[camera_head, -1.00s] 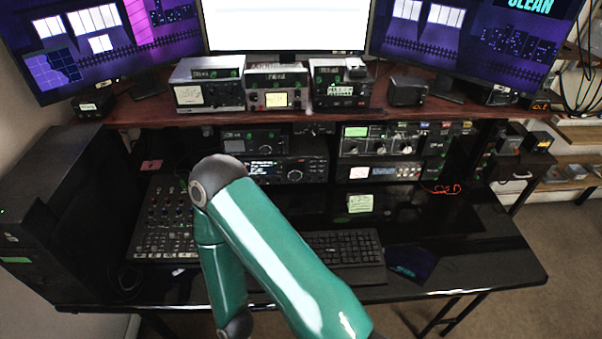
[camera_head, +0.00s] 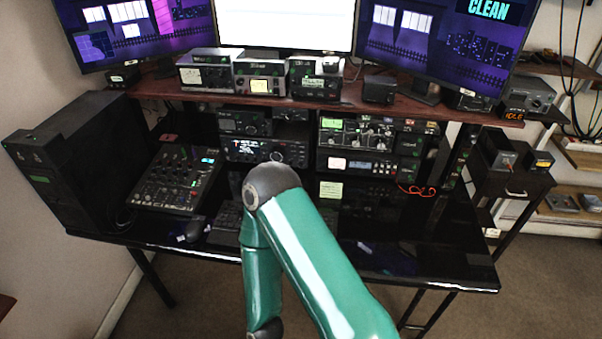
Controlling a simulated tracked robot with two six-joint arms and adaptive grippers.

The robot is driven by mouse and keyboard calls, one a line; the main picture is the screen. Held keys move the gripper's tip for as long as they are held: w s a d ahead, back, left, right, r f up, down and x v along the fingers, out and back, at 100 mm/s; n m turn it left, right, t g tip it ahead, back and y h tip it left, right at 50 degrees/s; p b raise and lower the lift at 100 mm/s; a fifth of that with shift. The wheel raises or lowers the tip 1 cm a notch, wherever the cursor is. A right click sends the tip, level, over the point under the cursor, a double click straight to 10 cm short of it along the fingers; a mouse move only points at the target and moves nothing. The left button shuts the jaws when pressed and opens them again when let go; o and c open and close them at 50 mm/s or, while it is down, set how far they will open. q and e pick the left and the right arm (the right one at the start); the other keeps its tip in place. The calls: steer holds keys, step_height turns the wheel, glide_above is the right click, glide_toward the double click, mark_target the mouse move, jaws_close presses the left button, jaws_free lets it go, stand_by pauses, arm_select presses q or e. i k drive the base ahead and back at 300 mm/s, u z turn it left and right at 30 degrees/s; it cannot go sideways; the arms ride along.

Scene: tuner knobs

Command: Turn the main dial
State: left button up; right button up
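A black radio (camera_head: 296,155) with a lit display sits on the desk's lower shelf, left of centre. A round knob (camera_head: 277,156), which looks like its main dial, is on its front to the right of the display; it is small and its setting cannot be read. One green arm of mine rises from the bottom of the head view and bends at a dark joint just below this radio. No gripper shows in the view, and nothing is seen touching the knob.
A mixer (camera_head: 177,180) lies on the glossy black desk (camera_head: 430,240) at left, with a mouse (camera_head: 196,228) nearby. My arm partly hides a keyboard (camera_head: 226,222). More radio units (camera_head: 357,134) stand right of the dial's radio. Monitors stand above.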

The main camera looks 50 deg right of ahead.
mark_target(277, 154)
steer(key=k, duration=0.65)
steer(key=u, duration=0.7)
steer(key=i, duration=0.15)
steer(key=z, duration=2.2)
steer(key=i, duration=0.35)
steer(key=u, duration=0.55)
